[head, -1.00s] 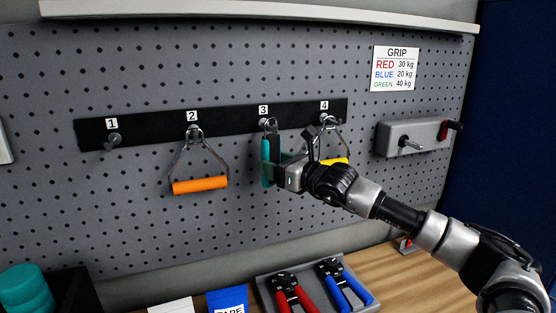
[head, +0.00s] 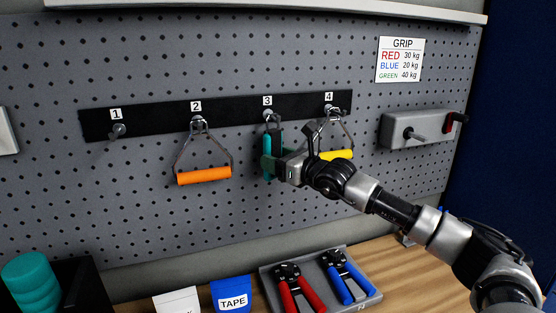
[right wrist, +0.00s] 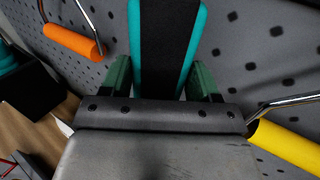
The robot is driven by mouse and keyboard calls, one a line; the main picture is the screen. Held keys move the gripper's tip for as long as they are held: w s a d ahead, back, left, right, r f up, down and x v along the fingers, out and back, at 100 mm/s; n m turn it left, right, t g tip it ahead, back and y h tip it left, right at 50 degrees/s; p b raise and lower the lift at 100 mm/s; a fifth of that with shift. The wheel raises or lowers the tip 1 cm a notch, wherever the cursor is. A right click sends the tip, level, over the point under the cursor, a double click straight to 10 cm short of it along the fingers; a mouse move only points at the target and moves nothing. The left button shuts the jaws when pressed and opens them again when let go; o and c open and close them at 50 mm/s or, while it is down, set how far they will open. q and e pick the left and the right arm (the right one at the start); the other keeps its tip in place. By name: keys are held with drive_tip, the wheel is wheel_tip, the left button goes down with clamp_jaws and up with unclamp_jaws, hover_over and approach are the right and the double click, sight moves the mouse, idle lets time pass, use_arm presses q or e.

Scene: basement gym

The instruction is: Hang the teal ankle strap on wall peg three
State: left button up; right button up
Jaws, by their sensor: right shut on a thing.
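The teal ankle strap (head: 267,158) hangs upright just below wall peg three (head: 271,117). Its metal ring is at the peg, but I cannot tell for sure whether the ring is around it. My right gripper (head: 274,166) is shut on the strap from the right side. In the right wrist view the strap (right wrist: 170,40), black with teal edges, stands between the green fingers of the gripper (right wrist: 163,78). The black peg rail (head: 160,119) carries number labels. My left gripper is not in view.
An orange handle (head: 204,176) hangs on peg two. A yellow handle (head: 341,155) hangs on peg four, close beside my right gripper. Peg one (head: 118,130) is empty. Below are a grey tray (head: 270,284) with red and blue grip trainers and a blue tape box (head: 231,291).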

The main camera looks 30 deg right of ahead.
drive_tip(key=o, duration=1.1)
drive_tip(key=shift+c, duration=0.2)
drive_tip(key=b+v, duration=0.7)
drive_tip(key=v, duration=0.3)
drive_tip(key=shift+s+d+b, duration=0.15)
drive_tip(key=shift+s+b, duration=0.2)
